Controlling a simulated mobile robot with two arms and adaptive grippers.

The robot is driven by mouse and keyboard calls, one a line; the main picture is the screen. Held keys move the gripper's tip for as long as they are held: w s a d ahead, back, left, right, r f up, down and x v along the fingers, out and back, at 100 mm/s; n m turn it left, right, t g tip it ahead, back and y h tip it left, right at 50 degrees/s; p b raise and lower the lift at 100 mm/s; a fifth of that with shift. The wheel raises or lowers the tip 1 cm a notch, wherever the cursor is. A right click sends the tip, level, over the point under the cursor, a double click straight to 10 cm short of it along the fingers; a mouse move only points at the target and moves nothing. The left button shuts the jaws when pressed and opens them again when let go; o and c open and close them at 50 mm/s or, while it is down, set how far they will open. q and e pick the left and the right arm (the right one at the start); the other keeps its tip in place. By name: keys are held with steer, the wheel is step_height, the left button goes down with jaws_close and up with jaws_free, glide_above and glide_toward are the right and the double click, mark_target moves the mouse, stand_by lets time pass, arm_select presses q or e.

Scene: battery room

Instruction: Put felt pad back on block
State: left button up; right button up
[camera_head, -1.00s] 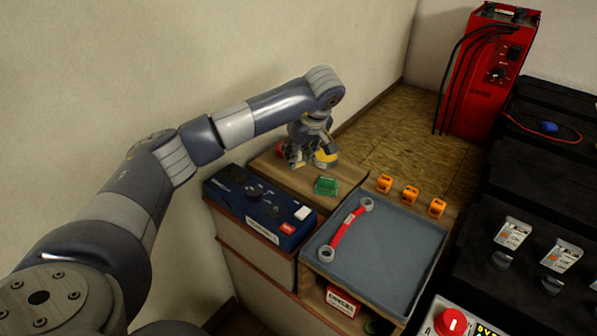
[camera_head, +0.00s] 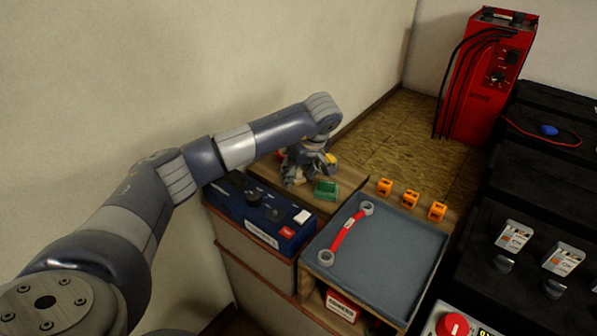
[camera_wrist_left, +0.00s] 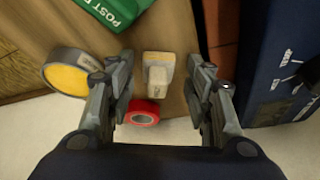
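My left gripper (camera_head: 295,178) points down over the wooden top at the back left. In the left wrist view its two fingers (camera_wrist_left: 160,80) are open, one on each side of a small pale block-like piece (camera_wrist_left: 157,76) with a flat yellowish part at its far end. In the head view the gripper hides this piece. My right gripper is not in view.
Near the fingers are a red tape roll (camera_wrist_left: 143,113), a yellow-topped round tin (camera_wrist_left: 66,74) and a green box (camera_head: 326,190). A dark blue case (camera_head: 257,210) stands beside the wooden top. A grey tray (camera_head: 385,255) holds a red-handled strap. Orange pieces (camera_head: 411,198) line its back.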

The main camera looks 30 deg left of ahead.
arm_select(q)
steer(key=shift+r, duration=0.15)
steer(key=p+v, duration=0.1)
steer(key=v, duration=1.1)
steer(key=shift+p, duration=0.35)
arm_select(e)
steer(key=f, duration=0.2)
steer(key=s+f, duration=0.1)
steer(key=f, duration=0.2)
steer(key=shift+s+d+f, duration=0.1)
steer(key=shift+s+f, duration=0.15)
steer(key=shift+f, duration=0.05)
